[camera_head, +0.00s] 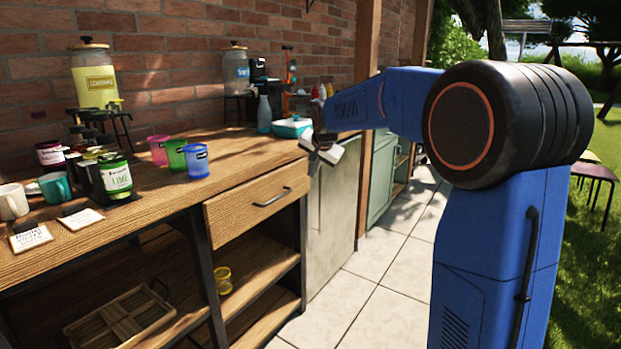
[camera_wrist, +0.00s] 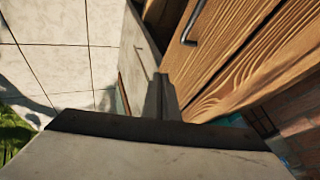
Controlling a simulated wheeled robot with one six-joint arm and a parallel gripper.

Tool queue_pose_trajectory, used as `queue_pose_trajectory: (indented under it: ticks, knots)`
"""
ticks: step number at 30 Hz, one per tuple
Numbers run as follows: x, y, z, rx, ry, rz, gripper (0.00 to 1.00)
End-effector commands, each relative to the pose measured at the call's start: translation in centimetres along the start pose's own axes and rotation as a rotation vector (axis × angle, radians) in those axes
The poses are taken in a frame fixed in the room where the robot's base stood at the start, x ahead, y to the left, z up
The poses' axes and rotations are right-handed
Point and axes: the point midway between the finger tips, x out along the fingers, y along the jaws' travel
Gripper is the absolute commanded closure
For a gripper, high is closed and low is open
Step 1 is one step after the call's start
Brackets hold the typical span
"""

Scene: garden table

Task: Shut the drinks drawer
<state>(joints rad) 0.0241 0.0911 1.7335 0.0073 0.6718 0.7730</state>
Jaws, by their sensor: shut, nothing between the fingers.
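The wooden drinks drawer (camera_head: 258,208) is under the counter in the head view, with a dark bar handle (camera_head: 272,197) on its front. Its front looks close to the counter edge; I cannot tell whether a small gap is left. In the wrist view the drawer front (camera_wrist: 222,38) is at upper right, its handle (camera_wrist: 189,24) near the top, with a dark line between it and the counter top. My gripper (camera_head: 312,146) is shut and empty near the drawer's right end, at about counter height. Its fingers (camera_wrist: 161,80) appear in the wrist view; contact with the wood is unclear.
Open shelves below hold a wooden tray (camera_head: 120,312) and a yellow cup (camera_head: 223,280). The tiled floor (camera_head: 375,285) in front is clear.

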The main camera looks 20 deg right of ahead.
Motion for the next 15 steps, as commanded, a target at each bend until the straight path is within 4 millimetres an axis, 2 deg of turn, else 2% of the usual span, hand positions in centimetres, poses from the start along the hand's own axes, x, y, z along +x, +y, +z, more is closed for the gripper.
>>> queue_pose_trajectory:
  ticks: [4,8,11,15]
  knots:
    - [-1.1,0.0,0.0,0.002,-0.001,-0.001,1.0]
    - [-0.5,0.9,1.3,0.044,-0.046,0.005,1.0]
    - [0.8,2.4,3.7,0.129,-0.134,0.008,1.0]
    - [2.6,4.6,8.4,0.305,-0.307,0.005,1.0]
